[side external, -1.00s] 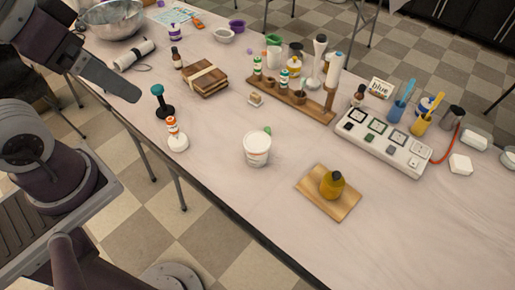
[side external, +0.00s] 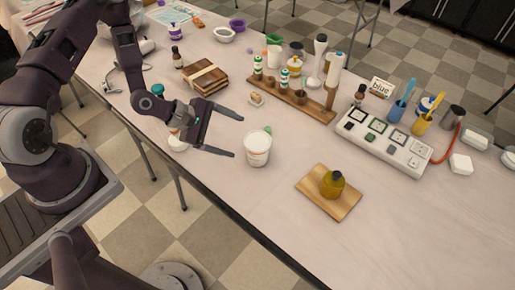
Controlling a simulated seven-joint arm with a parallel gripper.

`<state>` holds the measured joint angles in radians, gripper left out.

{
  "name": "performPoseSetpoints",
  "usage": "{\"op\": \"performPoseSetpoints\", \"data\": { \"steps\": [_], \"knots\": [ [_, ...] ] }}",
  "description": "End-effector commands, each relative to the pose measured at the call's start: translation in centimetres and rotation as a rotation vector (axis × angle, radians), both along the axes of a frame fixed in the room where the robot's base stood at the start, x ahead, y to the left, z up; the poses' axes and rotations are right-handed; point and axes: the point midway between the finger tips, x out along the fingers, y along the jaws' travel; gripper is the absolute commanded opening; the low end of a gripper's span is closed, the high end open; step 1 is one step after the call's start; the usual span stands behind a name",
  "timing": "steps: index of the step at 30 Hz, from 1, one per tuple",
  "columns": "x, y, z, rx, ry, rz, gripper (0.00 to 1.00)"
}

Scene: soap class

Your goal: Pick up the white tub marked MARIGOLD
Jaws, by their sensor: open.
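A white tub (side external: 257,149) with faint reddish print stands upright on the table; its lettering is too small to read. A small green thing shows just behind its rim. My gripper (side external: 236,133) is open and empty, to the left of the tub. Its two fingers point right toward the tub, one ending above left of the rim and one beside its left wall. I cannot tell whether either finger touches it. My arm hides part of the white-based bottle (side external: 178,140) behind it.
A yellow-brown bottle (side external: 332,184) stands on a wooden board (side external: 313,190) to the right. A wooden rack (side external: 312,104) with small bottles and a white labelled tray (side external: 383,150) lie behind. Stacked brown blocks (side external: 205,78) lie behind my gripper. The table in front of the tub is clear.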

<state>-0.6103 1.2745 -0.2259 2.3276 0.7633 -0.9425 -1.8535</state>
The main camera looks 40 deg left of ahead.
Motion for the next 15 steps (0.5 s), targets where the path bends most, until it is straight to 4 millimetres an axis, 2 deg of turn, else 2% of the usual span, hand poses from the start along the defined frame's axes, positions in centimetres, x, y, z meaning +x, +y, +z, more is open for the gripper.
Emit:
{"op": "performPoseSetpoints", "data": {
  "steps": [1, 3, 6, 10, 15],
  "knots": [
    [-0.7, -1.2, -1.0, -0.162, 0.031, 0.105, 0.84],
    [-1.1, -2.2, -1.3, -0.362, 0.055, 0.241, 0.84],
    [-1.4, -2.9, -1.3, -0.552, 0.078, 0.369, 0.84],
    [-1.1, -3.4, -1.3, -0.638, 0.087, 0.425, 0.84],
    [0.8, -4.7, -2.3, -0.636, 0.085, 0.421, 0.84]
  ]
}}
